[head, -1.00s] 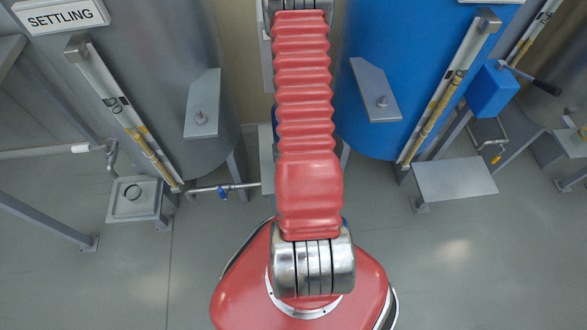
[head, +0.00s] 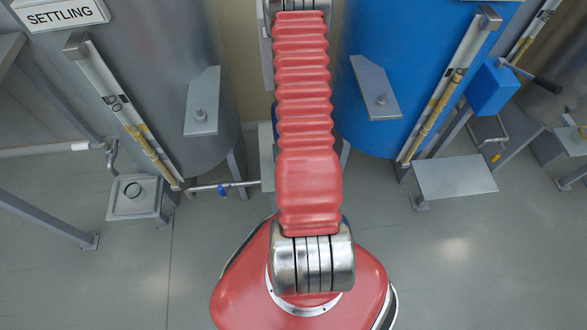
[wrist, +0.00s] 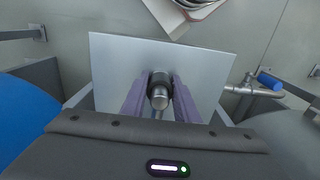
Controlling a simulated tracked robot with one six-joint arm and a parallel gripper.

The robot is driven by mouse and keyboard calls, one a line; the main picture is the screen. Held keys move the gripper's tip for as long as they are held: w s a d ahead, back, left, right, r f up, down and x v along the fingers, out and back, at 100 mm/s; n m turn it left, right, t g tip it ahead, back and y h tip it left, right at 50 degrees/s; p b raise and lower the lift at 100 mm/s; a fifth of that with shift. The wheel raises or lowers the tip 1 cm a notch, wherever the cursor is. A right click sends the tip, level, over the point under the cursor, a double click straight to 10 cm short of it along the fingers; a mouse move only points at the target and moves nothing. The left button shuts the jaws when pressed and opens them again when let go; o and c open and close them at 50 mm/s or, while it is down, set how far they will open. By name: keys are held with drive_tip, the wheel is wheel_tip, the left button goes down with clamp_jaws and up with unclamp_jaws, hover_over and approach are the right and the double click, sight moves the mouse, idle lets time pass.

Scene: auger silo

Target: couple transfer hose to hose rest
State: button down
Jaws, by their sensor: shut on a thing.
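In the wrist view, my gripper (wrist: 160,82) has its two purple fingers closed on a dark collar with a round metal end, which I take for the end of the transfer hose (wrist: 160,98). The rest of the hose is not clearly visible. Behind the fingers is a pale grey plate (wrist: 112,62), probably the hose rest. I cannot tell whether the hose end touches it. In the head view, part of a grey plate (head: 267,158) shows left of my arm, which hides my gripper and the hose.
A grey settling tank (head: 165,60) stands left and a blue tank (head: 410,40) right, with sloping gauges and studded plates. A pipe with a blue valve (head: 222,190) runs low beside my arm. A grey step (head: 455,180) stands right. Open floor lies in front.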

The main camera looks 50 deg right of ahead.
drive_tip(key=c, duration=1.3)
unclamp_jaws()
drive_tip(key=shift+r, duration=6.85)
